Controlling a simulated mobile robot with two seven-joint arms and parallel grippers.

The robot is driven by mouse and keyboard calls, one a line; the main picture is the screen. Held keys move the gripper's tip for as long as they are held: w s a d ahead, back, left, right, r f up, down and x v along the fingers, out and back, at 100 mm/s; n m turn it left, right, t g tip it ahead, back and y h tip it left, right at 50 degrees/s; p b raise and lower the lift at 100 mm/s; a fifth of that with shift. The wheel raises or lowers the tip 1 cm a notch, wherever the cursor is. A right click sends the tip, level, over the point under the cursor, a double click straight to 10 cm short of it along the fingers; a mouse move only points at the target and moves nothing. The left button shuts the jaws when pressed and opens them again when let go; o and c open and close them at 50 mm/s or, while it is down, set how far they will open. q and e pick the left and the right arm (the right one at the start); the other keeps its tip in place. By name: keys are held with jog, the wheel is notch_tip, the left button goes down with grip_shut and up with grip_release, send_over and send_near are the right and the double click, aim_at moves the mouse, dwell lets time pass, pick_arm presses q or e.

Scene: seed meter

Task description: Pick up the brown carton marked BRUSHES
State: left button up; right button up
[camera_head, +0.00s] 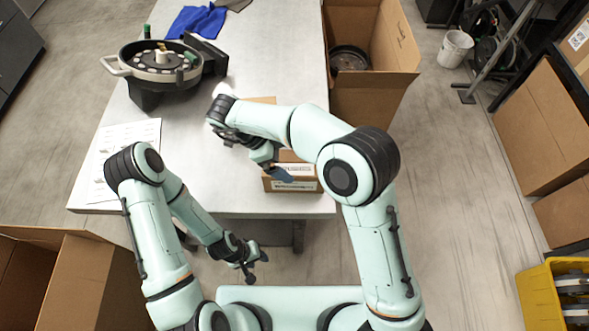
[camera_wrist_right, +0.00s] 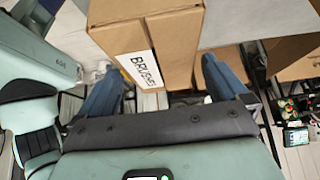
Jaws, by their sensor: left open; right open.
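The brown carton marked BRUSHES (camera_head: 307,185) sits on the table near its front edge, partly hidden by my right arm. In the right wrist view the carton (camera_wrist_right: 175,42) fills the upper middle, with its white BRUSHES label (camera_wrist_right: 140,69) facing the camera. My right gripper (camera_head: 272,163) is open at the carton's left side in the head view. In the right wrist view my right gripper (camera_wrist_right: 160,66) has its blue fingers apart, one on each side of the carton's near end; contact cannot be told. My left gripper (camera_head: 252,266) is open and empty, in front of the table and below its edge.
A seed meter (camera_head: 160,62) stands at the table's back left, near a blue cloth (camera_head: 197,20). A paper sheet (camera_head: 120,140) lies at the left. A large open box (camera_head: 375,95) stands beyond the table's right edge. Another open box (camera_head: 90,285) is at lower left.

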aim_at(293, 164)
jog(key=shift+x, duration=3.05)
jog(key=shift+s, duration=0.1)
jog(key=c, duration=1.1)
jog(key=shift+r, duration=0.15)
jog(key=shift+c, duration=0.2)
